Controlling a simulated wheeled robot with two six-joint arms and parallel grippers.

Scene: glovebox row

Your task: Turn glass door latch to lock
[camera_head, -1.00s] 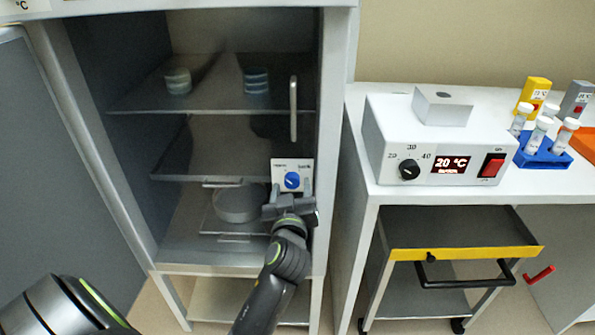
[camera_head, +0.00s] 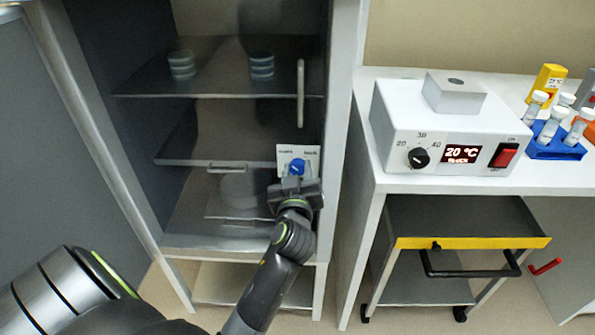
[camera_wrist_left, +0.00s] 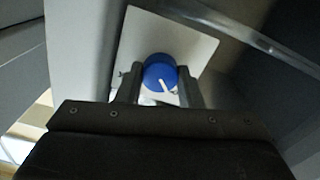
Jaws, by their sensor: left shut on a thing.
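The glass door (camera_head: 235,130) stands shut across the front of the cabinet, with shelves seen through it. Its latch is a blue round knob (camera_head: 298,167) with a white pointer line, on a white plate (camera_head: 312,158) at the door's right edge. The knob (camera_wrist_left: 160,73) also shows in the left wrist view, between the two fingers. My left gripper (camera_head: 297,178) is shut on the knob, coming from below. The plate's labels are too small to read surely. My right gripper is not in view.
A vertical door handle (camera_head: 300,93) is above the latch plate. To the right, a bench carries a white heater box (camera_head: 450,130) and a blue tube rack (camera_head: 556,150). A cart with a yellow edge (camera_head: 470,243) stands beneath. Grey open door panel (camera_head: 50,170) at left.

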